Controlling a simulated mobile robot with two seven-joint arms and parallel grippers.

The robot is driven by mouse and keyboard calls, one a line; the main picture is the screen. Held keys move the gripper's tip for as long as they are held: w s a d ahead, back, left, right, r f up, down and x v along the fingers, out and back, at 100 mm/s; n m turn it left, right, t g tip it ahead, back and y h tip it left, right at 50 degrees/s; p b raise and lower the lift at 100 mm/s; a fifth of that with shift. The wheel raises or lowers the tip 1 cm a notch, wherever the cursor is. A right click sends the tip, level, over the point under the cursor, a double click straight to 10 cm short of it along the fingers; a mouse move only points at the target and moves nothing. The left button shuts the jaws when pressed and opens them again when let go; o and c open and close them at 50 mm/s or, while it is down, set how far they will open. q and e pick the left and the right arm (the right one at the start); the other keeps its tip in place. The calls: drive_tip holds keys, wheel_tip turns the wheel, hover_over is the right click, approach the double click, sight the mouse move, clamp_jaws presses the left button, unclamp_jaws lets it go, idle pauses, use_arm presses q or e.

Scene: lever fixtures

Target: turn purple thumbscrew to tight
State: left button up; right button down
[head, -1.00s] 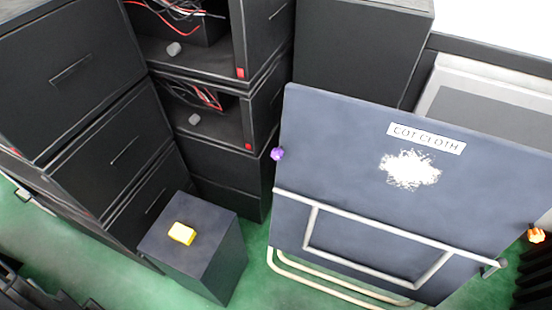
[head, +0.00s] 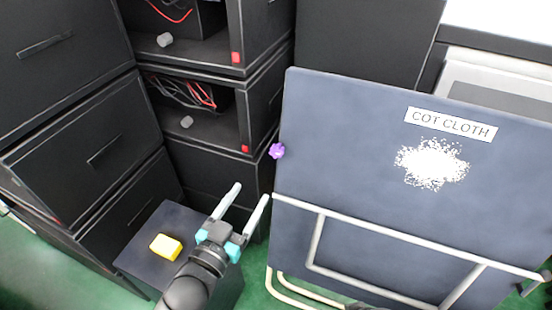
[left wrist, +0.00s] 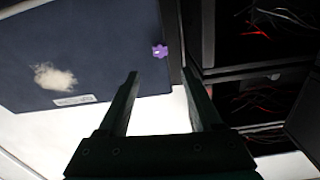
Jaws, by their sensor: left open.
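The purple thumbscrew (head: 277,151) is a small lobed knob on the left edge of a dark blue panel (head: 350,130) labelled "COT CLOTH". It also shows in the left wrist view (left wrist: 159,51), beyond and between my fingers, near the panel's edge. My left gripper (head: 252,194) is open and empty, below and a little left of the thumbscrew in the head view, apart from it. Its two fingers also show in the left wrist view (left wrist: 162,80). My right gripper is not in view.
Dark cabinets with open wired bays (head: 190,100) stand behind. A pale tube frame (head: 390,252) crosses the panel's lower part. Green floor (head: 255,285) shows below.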

sight(275, 154)
use_arm(q)
drive_tip(key=b+x, duration=0.4)
drive_tip(key=x, duration=0.8)
drive_tip(key=shift+w+d+b, duration=0.1)
drive_tip(key=shift+w+b, duration=0.25)
drive_tip(key=shift+w, duration=0.05)
drive_tip(key=shift+b+x, duration=0.45)
drive_tip(key=shift+x, duration=0.8)
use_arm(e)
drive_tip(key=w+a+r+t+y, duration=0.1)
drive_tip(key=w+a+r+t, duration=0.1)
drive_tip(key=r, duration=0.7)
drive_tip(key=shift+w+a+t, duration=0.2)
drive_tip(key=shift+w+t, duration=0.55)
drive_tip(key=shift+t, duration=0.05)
use_arm(q)
drive_tip(key=shift+r, duration=0.1)
clamp_jaws()
